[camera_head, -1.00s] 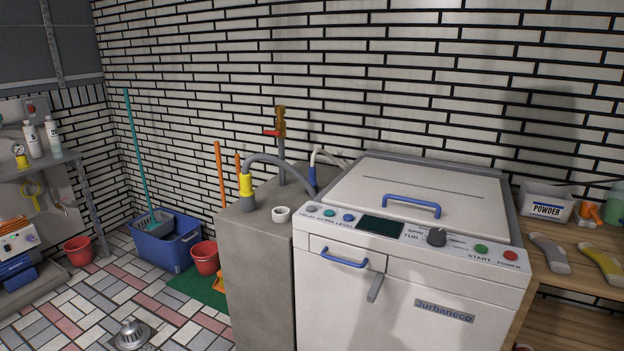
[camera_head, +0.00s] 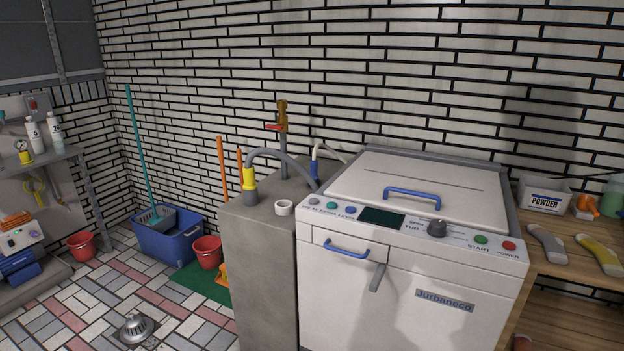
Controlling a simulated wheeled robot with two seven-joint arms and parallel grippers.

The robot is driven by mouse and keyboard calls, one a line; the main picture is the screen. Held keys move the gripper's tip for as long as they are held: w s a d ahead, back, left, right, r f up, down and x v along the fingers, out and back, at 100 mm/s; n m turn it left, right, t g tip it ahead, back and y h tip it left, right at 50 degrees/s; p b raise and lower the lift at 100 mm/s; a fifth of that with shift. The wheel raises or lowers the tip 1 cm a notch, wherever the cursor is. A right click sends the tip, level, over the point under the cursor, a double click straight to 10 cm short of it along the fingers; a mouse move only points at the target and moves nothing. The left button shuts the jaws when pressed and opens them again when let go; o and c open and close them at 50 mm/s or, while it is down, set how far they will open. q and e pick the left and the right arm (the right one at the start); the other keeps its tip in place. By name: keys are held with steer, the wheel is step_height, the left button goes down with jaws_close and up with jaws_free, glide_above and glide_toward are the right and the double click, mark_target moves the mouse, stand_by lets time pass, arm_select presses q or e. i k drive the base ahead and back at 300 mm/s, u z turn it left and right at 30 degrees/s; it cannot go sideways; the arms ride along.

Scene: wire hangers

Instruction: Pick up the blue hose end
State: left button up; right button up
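The blue hose end (camera_head: 314,169) is a small blue fitting at the lower end of a white hose (camera_head: 328,150). It sits upright at the back of the concrete block, close to the left rear of the washing machine. A grey hose passes near its base. A second, grey hose (camera_head: 280,154) arches to a yellow end (camera_head: 250,182) at the block's left side. Neither of my grippers shows in the view.
The washing machine (camera_head: 440,268) stands right of the concrete block (camera_head: 258,268). A brass tap (camera_head: 282,115) with a red handle rises behind the block. A white ring (camera_head: 284,208) lies on its top. A wooden shelf (camera_head: 575,262) is at right. Tiled floor is open at left.

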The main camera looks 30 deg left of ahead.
mark_target(314, 164)
steer(key=z, duration=1.55)
steer(key=k, duration=0.15)
steer(key=u, duration=2.95)
steer(key=i, duration=1.05)
steer(key=u, duration=0.35)
